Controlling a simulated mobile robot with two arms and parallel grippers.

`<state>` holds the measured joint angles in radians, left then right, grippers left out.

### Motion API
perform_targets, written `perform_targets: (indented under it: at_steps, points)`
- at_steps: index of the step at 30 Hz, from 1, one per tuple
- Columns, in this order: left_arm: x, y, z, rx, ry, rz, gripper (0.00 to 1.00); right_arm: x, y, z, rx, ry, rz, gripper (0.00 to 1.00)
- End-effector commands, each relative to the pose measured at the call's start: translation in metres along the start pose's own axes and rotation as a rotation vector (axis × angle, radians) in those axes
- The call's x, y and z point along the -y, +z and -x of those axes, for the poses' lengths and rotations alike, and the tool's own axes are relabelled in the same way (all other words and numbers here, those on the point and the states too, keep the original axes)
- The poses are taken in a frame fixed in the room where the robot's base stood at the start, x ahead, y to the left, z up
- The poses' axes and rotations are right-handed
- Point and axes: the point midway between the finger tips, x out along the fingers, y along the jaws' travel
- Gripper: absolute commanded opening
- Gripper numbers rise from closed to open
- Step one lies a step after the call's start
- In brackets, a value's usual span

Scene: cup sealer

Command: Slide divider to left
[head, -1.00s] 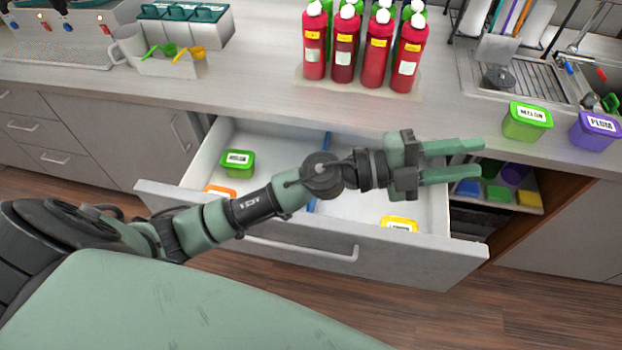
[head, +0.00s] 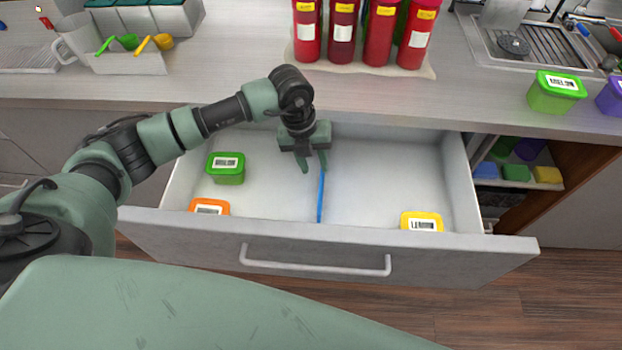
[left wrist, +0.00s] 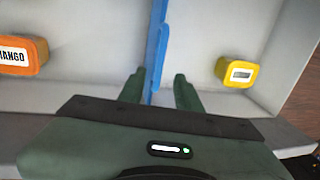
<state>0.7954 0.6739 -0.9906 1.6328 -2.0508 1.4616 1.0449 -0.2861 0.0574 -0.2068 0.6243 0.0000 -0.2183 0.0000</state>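The open drawer (head: 440,200) holds a thin blue divider (head: 321,195) that runs front to back near its middle. My left gripper (head: 313,168) points down into the drawer at the far end of the divider. In the left wrist view, the gripper (left wrist: 159,78) is open, and the divider (left wrist: 158,45) passes between its two fingers, closer to the left finger. I cannot tell whether a finger touches it. My right gripper is not in view.
A green tub (head: 226,175) and an orange tub (head: 209,207) sit left of the divider. A yellow tub (head: 421,222) sits right of it, near the drawer front. Red bottles (head: 380,35) and a green tub (head: 556,93) stand on the counter (head: 230,60).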

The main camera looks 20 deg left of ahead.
Motion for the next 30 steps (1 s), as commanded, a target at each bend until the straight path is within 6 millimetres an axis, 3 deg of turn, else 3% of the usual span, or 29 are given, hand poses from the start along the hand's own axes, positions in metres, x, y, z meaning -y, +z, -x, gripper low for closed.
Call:
perform_targets:
  at_steps: [3, 7, 15, 26, 30]
  points:
    - [0.0, -0.001, -0.01, -0.003, 0.001, 0.002, 0.34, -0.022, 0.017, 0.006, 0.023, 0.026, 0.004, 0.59]
    - [0.0, -0.001, -0.03, -0.005, 0.001, 0.002, 0.34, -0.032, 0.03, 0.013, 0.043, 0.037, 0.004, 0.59]
    - [0.0, -0.001, -0.068, -0.003, 0.0, 0.001, 0.34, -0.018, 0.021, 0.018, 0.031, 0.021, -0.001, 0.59]
    - [0.0, -0.001, -0.077, -0.001, -0.001, -0.001, 0.34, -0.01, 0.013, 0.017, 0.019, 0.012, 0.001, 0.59]
    - [0.0, -0.001, -0.076, -0.001, -0.001, -0.001, 0.01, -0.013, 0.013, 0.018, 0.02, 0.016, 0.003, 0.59]
